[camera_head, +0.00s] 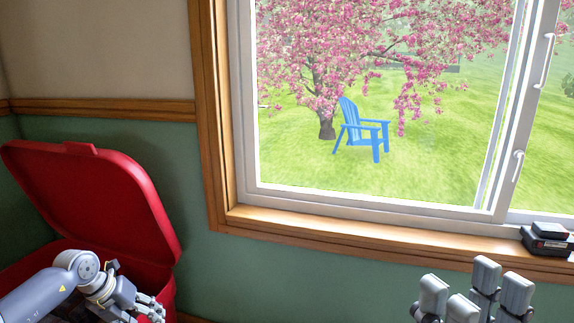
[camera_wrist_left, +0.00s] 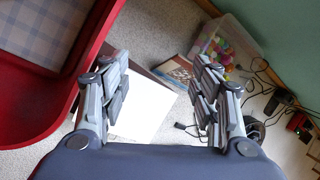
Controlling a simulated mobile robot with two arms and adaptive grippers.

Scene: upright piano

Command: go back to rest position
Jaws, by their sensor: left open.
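My left gripper (camera_head: 132,300) is at the lower left in the head view, in front of the open red box (camera_head: 92,195). In the left wrist view its two fingers (camera_wrist_left: 160,95) stand wide apart with nothing between them. They point down toward the floor, beside the box's red wall (camera_wrist_left: 72,75). My right gripper (camera_head: 475,297) shows at the bottom right in the head view, fingers pointing up, below the window sill. I see nothing held in it, and its lower part is cut off by the frame.
A white sheet (camera_wrist_left: 142,108), a clear bin of colourful balls (camera_wrist_left: 226,48) and cables (camera_wrist_left: 262,85) lie on the floor. A dark device (camera_head: 548,240) sits on the sill (camera_head: 350,228). The wall between the grippers is clear.

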